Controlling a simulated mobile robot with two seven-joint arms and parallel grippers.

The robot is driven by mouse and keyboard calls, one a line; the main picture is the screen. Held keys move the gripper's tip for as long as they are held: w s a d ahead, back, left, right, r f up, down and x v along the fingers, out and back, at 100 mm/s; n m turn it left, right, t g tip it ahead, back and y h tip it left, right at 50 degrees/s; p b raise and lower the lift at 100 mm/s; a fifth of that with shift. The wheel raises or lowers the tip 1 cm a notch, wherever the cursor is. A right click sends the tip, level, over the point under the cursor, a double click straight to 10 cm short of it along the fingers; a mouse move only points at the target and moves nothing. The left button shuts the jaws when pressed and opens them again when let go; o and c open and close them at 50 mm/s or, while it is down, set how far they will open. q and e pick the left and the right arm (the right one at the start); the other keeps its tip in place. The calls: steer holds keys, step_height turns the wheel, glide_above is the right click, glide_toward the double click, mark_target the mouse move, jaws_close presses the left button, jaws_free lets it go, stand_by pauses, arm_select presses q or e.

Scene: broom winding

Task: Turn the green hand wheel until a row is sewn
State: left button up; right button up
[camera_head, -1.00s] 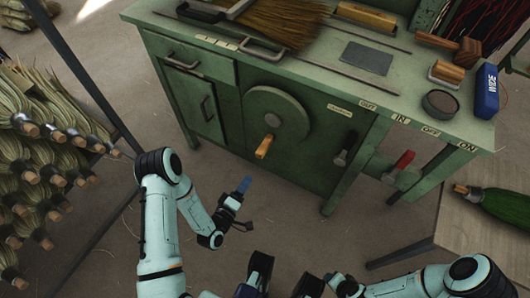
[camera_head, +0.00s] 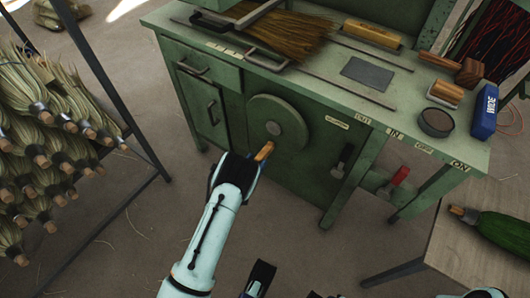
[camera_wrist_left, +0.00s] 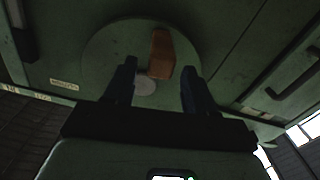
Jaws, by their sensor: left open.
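The green hand wheel (camera_head: 290,113) is a round disc on the front of the green cabinet. Its orange-brown handle (camera_head: 265,151) sticks out from the wheel's lower part in the head view. My left gripper (camera_head: 250,159) is at the handle, with its fingers mostly hidden by my wrist. In the left wrist view my left gripper (camera_wrist_left: 158,78) is open, with the handle (camera_wrist_left: 162,55) showing between its two fingers and the wheel (camera_wrist_left: 100,48) behind. I cannot tell whether a finger touches the handle.
The cabinet top (camera_head: 300,85) holds a broom head (camera_head: 285,35), a blue block (camera_head: 484,111) and a round dark tin (camera_head: 436,122). A red lever (camera_head: 400,176) and a dark lever (camera_head: 341,163) stick out on the right. A broom rack (camera_head: 45,150) stands at left.

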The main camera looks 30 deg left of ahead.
mark_target(272, 142)
arm_select(q)
steer(key=w, duration=0.4)
steer(key=w+b, duration=0.1)
steer(key=w, duration=0.1)
steer(key=shift+d, duration=0.25)
arm_select(e)
steer(key=shift+w+d+f+t, duration=0.15)
steer(key=shift+w+d+f, duration=0.15)
steer(key=shift+w, duration=0.2)
steer(key=shift+w+d+f+t, duration=0.15)
steer(key=shift+w+d+f, duration=0.05)
steer(key=shift+w+f, duration=0.2)
arm_select(q)
jaws_close()
